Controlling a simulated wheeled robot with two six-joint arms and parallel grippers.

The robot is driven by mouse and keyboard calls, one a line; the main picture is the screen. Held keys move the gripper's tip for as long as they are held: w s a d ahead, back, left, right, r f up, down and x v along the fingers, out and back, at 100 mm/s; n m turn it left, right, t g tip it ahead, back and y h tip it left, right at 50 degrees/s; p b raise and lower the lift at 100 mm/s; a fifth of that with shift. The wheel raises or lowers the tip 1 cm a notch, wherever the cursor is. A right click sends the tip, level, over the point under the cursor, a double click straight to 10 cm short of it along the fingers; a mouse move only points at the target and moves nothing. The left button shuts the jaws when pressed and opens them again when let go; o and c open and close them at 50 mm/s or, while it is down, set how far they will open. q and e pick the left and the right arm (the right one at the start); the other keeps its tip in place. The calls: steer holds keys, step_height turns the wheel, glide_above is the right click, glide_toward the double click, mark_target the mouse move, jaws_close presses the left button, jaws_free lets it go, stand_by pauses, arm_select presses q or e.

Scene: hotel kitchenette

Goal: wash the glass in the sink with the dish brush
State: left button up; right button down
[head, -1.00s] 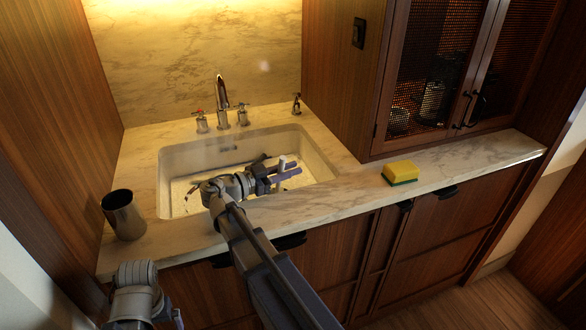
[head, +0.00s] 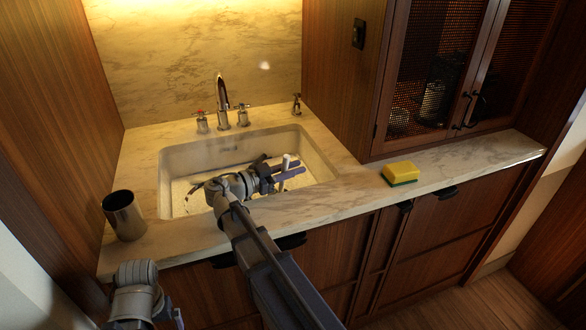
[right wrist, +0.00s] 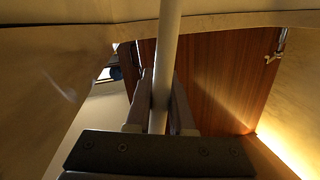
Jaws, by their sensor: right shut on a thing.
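My right gripper (head: 284,174) is over the sink basin (head: 190,154), shut on a pale rod, which I take to be the handle of the dish brush (head: 286,161). In the right wrist view the rod (right wrist: 164,65) runs between the two fingers of the gripper (right wrist: 158,105). The brush's head cannot be made out. A small dark curved shape (head: 193,189) shows at the left of the basin; I cannot tell whether it is part of the glass. No glass is clearly visible, and my arm hides part of the basin. My left gripper is not visible.
A dark metal cup (head: 124,216) stands on the counter left of the sink. A yellow and green sponge (head: 400,173) lies on the counter to the right. The faucet (head: 221,100) and its handles stand behind the basin. The right counter is otherwise clear.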

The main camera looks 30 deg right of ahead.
step_height(320, 180, up, 8)
steer(key=s+p, duration=0.1)
steer(key=p, duration=0.6)
steer(key=shift+s+d+r+p, duration=0.15)
steer(key=shift+s+d+p, duration=0.1)
steer(key=shift+s+p, duration=0.1)
steer(key=shift+r, duration=0.1)
stand_by(0.3)
step_height(320, 180, up, 5)
steer(key=p, duration=0.5)
